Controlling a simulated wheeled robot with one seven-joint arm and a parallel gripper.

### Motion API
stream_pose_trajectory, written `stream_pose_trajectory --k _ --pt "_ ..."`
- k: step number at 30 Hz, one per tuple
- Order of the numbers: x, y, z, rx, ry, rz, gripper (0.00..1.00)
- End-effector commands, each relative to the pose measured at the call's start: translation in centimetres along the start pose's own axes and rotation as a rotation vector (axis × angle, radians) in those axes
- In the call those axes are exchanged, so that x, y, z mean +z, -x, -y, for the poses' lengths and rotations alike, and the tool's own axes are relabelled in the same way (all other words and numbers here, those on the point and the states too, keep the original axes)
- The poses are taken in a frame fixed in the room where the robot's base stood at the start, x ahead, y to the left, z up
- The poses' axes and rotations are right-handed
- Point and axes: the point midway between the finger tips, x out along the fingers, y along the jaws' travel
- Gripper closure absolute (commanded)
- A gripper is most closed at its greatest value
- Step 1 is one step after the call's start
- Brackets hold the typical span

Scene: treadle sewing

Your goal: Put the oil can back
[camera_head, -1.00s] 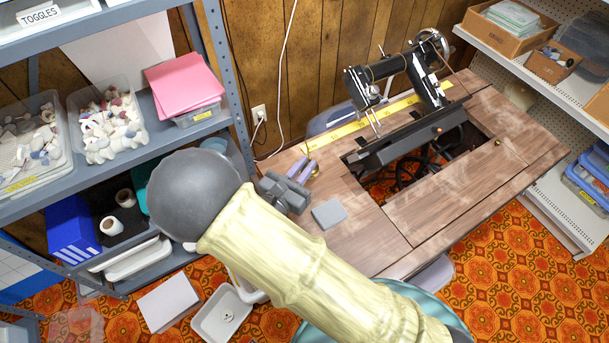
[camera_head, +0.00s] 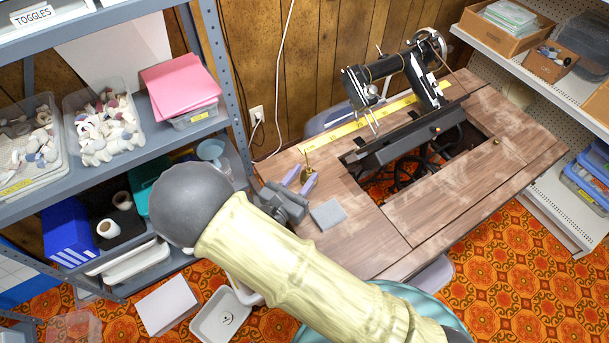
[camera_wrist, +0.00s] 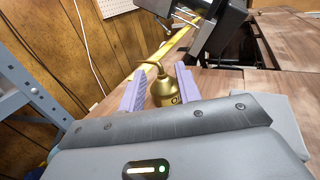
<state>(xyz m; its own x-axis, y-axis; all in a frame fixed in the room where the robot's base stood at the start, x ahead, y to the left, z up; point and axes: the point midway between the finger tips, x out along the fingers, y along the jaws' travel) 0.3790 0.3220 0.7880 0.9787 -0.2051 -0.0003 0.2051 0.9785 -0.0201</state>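The brass oil can (camera_wrist: 164,92) is upright with a thin spout, seen between the two lavender fingers of my gripper (camera_wrist: 162,88) in the wrist view. The fingers stand one on each side of it and look spread, so my gripper seems open around the can; any contact is hard to make out. In the head view the can's spout (camera_head: 306,160) shows between the fingers of my gripper (camera_head: 300,181), over the left end of the wooden sewing table (camera_head: 440,208). The can's base is partly hidden.
A yellow measuring tape (camera_head: 345,129) lies along the table's back edge. The black sewing machine (camera_head: 395,75) stands to the right above an open recess. A grey square pad (camera_head: 327,213) lies near the gripper. A loaded metal shelf (camera_head: 215,75) stands left.

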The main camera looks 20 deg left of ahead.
Motion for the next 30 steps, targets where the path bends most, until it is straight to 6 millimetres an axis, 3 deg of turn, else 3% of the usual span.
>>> stream_pose_trajectory --k 4,8,21,30 --pt "0.4 -0.1 0.1 -0.003 -0.001 0.000 0.67" --pt "0.2 1.0 0.1 -0.004 -0.001 0.000 0.67" --pt "0.2 9.1 0.1 -0.004 0.000 -0.001 0.67" --pt "0.2 11.8 0.1 -0.006 -0.001 0.000 0.67"
